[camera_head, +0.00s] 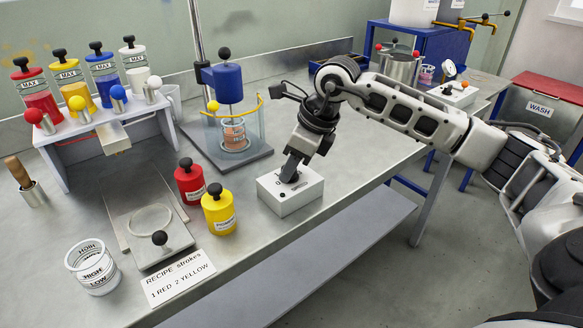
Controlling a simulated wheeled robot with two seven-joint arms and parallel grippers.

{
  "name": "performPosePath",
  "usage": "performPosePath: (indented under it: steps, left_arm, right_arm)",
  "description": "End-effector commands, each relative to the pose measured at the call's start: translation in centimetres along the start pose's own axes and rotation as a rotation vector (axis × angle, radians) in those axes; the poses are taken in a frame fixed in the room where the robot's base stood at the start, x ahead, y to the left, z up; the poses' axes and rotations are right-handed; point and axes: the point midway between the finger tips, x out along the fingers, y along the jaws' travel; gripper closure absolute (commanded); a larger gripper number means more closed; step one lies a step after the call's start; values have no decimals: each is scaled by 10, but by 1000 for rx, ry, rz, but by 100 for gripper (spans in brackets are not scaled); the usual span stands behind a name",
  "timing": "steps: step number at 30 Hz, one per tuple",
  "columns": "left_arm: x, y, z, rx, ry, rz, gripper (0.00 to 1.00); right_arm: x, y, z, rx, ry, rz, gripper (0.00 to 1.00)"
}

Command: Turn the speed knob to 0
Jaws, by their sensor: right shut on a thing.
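A white control box (289,196) sits on the steel bench near its front edge, right of the yellow bottle. My right gripper (290,176) reaches down onto the top of the box from above. It is shut on the speed knob, which the fingers mostly hide, so its pointer and setting cannot be read. Small dark marks show on the box top beside the fingers. My left gripper is not in view.
A mixer with a blue head (228,84) stands behind the box. Red (189,180) and yellow (218,212) bottles stand to its left. A recipe card (180,277) lies at the front, near a white cup (93,267). Bench space right of the box is clear.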

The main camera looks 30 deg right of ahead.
Motion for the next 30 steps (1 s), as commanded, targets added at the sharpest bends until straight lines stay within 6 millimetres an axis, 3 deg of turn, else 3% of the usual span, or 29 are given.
performPosePath:
  steps: [12,28,29,30]
  left_arm:
    - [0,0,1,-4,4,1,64]
    - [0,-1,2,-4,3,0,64]
    - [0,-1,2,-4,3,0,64]
    - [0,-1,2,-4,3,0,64]
  right_arm:
    - [-1,-2,1,-164,-2,66,94]
    - [-1,-2,1,-185,-1,73,94]
    - [-1,-2,1,-185,-1,72,63]
    - [-1,-2,1,-184,-1,72,52]
